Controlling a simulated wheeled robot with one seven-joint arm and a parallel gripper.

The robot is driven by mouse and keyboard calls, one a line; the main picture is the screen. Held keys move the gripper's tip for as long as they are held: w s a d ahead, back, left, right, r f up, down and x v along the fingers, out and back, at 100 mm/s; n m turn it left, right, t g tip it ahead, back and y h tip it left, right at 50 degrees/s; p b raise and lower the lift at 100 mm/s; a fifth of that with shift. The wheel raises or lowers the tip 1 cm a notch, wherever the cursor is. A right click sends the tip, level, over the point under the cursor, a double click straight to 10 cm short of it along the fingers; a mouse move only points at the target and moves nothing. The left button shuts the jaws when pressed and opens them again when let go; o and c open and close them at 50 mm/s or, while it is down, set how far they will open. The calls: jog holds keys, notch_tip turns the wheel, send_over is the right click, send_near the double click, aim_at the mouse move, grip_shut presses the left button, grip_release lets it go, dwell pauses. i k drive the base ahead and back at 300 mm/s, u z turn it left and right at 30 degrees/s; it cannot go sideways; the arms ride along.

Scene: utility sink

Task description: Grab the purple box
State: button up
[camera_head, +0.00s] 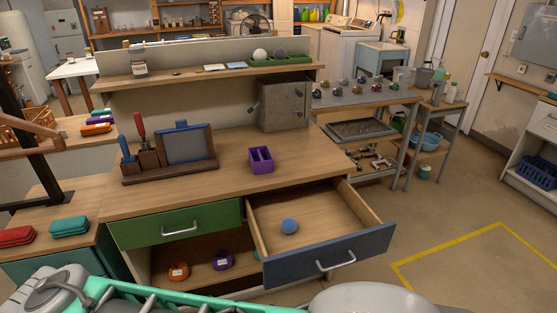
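The purple box (261,161) stands upright on the wooden top of the workbench (215,190), right of the bench's middle and behind the open drawer. It is a small open holder, with a divider across its top. Nothing touches it. My gripper cannot be made out; only grey and green parts of my own body show along the bottom edge, well in front of the box.
A tool holder (170,155) stands left on the bench and a grey metal cabinet (284,104) behind the box. Floor at right is clear around yellow tape (450,245).

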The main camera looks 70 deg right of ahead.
aim_at(261, 161)
jog(key=z, duration=0.9)
jog(key=i, duration=0.75)
jog(key=z, duration=1)
jog(key=i, duration=0.65)
